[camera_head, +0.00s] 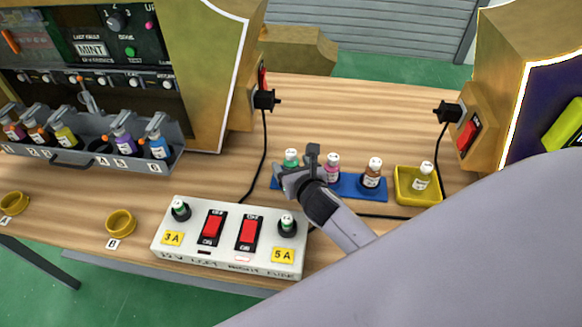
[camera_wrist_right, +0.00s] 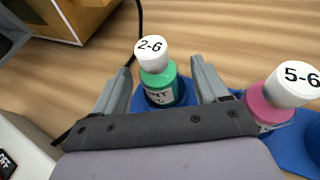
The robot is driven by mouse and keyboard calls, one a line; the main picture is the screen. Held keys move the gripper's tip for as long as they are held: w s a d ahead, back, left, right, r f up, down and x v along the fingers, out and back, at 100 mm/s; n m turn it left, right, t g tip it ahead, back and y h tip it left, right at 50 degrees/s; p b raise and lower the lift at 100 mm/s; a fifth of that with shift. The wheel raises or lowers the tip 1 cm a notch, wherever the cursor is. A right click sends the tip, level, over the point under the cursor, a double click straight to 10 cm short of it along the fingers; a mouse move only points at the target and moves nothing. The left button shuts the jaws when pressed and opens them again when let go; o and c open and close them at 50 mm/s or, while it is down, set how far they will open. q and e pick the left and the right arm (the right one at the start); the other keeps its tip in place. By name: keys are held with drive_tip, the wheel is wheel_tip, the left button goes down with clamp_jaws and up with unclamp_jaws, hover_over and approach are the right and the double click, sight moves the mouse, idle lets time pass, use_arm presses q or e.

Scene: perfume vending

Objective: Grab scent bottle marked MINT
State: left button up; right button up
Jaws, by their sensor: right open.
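The green scent bottle (camera_head: 291,156) stands upright at the left end of a blue tray (camera_head: 345,193). In the right wrist view the green bottle (camera_wrist_right: 158,84) has a white cap marked 2-6, and its label is partly readable, ending in "NT". My right gripper (camera_wrist_right: 160,68) is open, with one finger on each side of the green bottle; I see no clear contact. In the head view the right gripper (camera_head: 296,168) covers the bottle's lower part. My left gripper is not in view.
A pink bottle (camera_wrist_right: 268,105) with cap 5-6 stands close to the right finger. A brown bottle (camera_head: 373,173) is further right, then a yellow tray (camera_head: 418,200) holding another bottle. A white switch box (camera_head: 230,238) is in front. The vending machine (camera_head: 90,60) shows MINT on its display.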

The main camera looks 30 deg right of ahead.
drive_tip(key=shift+w+d+f, duration=0.15)
drive_tip(key=shift+w+f, duration=0.1)
drive_tip(key=shift+w, duration=0.35)
drive_tip(key=c, duration=1)
drive_tip(key=shift+c, duration=0.5)
drive_tip(key=shift+r, duration=0.15)
